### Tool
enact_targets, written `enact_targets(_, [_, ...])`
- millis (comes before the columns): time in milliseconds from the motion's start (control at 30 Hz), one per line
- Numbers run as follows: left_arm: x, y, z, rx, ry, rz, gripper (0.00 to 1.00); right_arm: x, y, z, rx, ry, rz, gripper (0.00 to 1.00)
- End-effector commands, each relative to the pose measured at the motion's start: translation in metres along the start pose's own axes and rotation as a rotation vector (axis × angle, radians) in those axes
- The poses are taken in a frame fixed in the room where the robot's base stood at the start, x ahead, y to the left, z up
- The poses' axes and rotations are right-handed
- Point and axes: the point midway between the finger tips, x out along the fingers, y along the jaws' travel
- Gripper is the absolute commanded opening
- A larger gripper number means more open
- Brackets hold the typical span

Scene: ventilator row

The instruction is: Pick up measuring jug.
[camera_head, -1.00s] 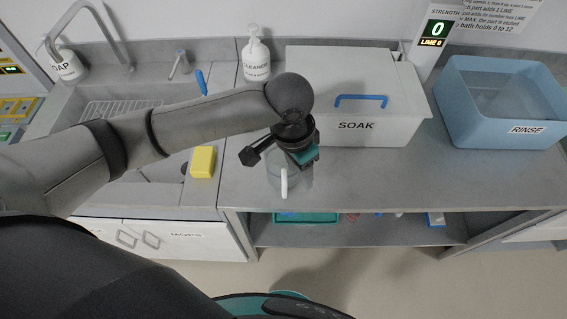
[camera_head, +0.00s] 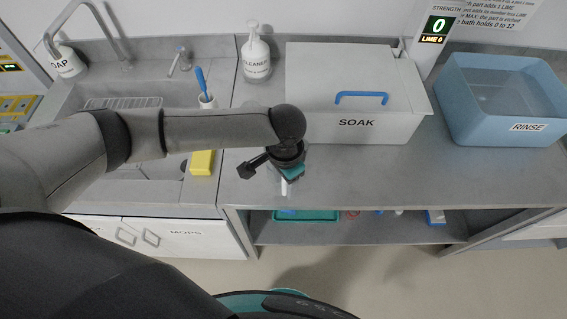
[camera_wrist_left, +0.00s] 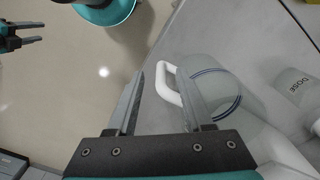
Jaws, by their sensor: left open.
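The measuring jug is clear, with blue lines and a white handle. In the left wrist view its body (camera_wrist_left: 222,80) is right of the fingers and its handle (camera_wrist_left: 168,84) is between them. In the head view only its handle (camera_head: 284,188) shows clearly, near the counter's front edge; my left gripper (camera_head: 289,170) hides most of the body from above. In the left wrist view that gripper (camera_wrist_left: 160,90) is open, its right finger overlapping the handle's loop. I cannot tell whether it touches. My right gripper (camera_wrist_left: 34,31) appears at the upper left, open and empty.
A cup marked DOSE (camera_wrist_left: 300,88) stands beyond the jug. The SOAK box (camera_head: 350,125) is right of my gripper, the blue RINSE tub (camera_head: 510,118) further right. A yellow sponge (camera_head: 202,163) and the CLEANER bottle (camera_head: 256,60) are nearby. The counter right of the jug is clear.

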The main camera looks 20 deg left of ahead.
Motion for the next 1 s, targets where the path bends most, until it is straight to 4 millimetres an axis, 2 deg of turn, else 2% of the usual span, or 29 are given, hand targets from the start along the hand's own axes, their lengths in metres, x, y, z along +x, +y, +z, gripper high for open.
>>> enact_targets(333, [0.045,-0.001,0.0,0.0,-0.003,0.0,0.51,0.004,0.001,0.001,0.002,-0.001,0.001,0.5])
enact_targets(667, [0.049,-0.001,0.0,0.0,-0.001,0.0,0.5,0.004,0.001,0.001,0.002,-0.001,0.001,0.5])
enact_targets(1000, [0.049,-0.001,0.0,0.0,-0.001,0.0,0.12,0.004,0.001,0.001,0.002,-0.001,0.001,0.5])
